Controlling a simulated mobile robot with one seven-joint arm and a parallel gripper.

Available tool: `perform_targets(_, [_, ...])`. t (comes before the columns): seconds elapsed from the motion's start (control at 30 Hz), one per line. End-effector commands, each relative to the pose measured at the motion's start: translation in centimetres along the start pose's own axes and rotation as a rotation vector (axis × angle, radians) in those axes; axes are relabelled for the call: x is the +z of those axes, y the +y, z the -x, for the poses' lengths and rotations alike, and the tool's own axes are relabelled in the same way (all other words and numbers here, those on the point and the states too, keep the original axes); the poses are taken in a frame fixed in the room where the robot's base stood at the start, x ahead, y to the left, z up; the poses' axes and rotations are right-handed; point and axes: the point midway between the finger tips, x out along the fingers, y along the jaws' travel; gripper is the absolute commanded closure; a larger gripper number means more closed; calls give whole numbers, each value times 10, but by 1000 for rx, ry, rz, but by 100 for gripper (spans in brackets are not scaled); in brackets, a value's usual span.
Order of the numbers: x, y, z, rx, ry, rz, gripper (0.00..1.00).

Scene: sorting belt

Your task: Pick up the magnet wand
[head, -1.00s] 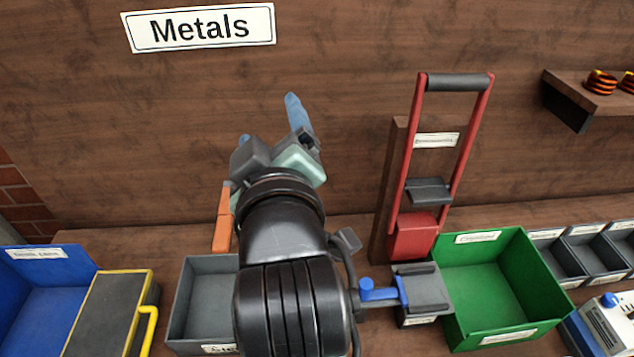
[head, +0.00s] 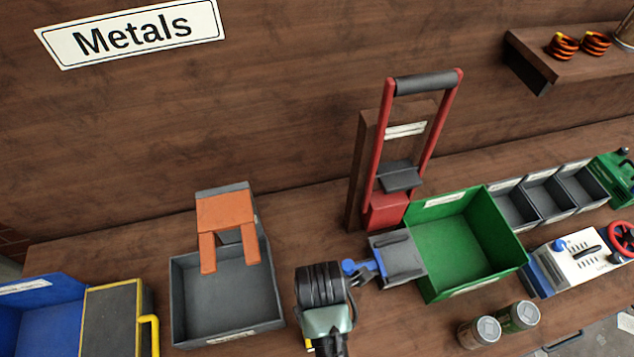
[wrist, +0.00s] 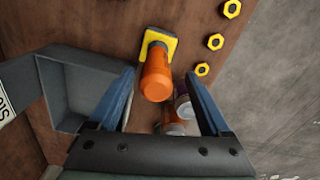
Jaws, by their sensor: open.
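The magnet wand is probably the orange upright handle (wrist: 157,78) on a yellow square base (wrist: 172,41) in the wrist view; I cannot be sure from its shape. My gripper (wrist: 160,80) is open, and its two blue fingers appear on either side of the orange handle. Whether they touch it I cannot tell. In the head view my arm hides most of this spot, and only a yellow sliver (head: 304,318) shows beside it at the bench front.
A grey bin (head: 280,318) stands left, with an orange forked piece (head: 226,213) at its back. A green bin (head: 515,245) and a red-handled frame (head: 377,150) stand right. Two jars (head: 480,332) sit near the front. Yellow hex nuts (wrist: 215,41) lie right in the wrist view.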

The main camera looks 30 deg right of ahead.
Motion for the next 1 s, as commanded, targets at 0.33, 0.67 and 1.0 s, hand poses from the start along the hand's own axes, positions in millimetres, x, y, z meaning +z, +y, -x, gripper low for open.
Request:
perform_targets(0.33, [-2,1,-26,-1,0,-1,19])
perform_targets(0.67, [-4,3,-63,1,-1,-2,19])
perform_targets(1.0, [-4,4,-66,3,-1,-1,28])
